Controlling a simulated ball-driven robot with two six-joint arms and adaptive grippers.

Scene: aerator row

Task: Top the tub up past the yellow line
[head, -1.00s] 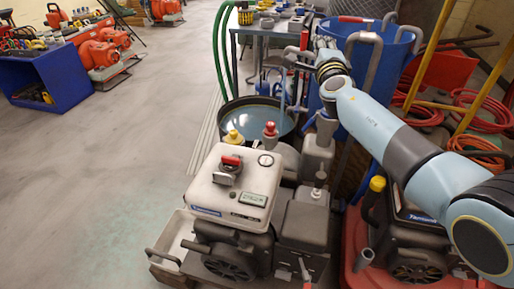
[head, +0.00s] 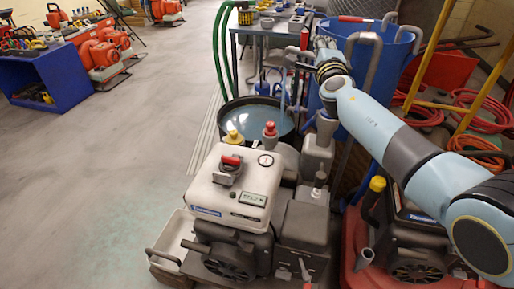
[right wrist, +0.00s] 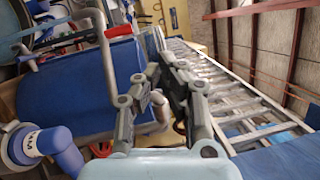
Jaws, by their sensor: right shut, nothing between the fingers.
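The dark round tub (head: 230,143) stands behind the white-topped machine in the head view, with bluish water (head: 252,120) inside. I cannot make out a yellow line on its inner wall; the machine hides part of its front. A grey pipe with a red upright part (head: 304,39) stands at the tub's right, close to my right gripper. My right gripper (head: 322,43) is at the far end of my arm, above and right of the tub, and is small there. In the right wrist view its fingers (right wrist: 168,62) are together and empty. My left gripper is out of view.
The white-topped machine (head: 232,185) stands in front of the tub. A large blue bin (head: 385,65) is right of my gripper; a table (head: 262,30) stands behind. Red hoses (head: 480,105) lie at the right.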

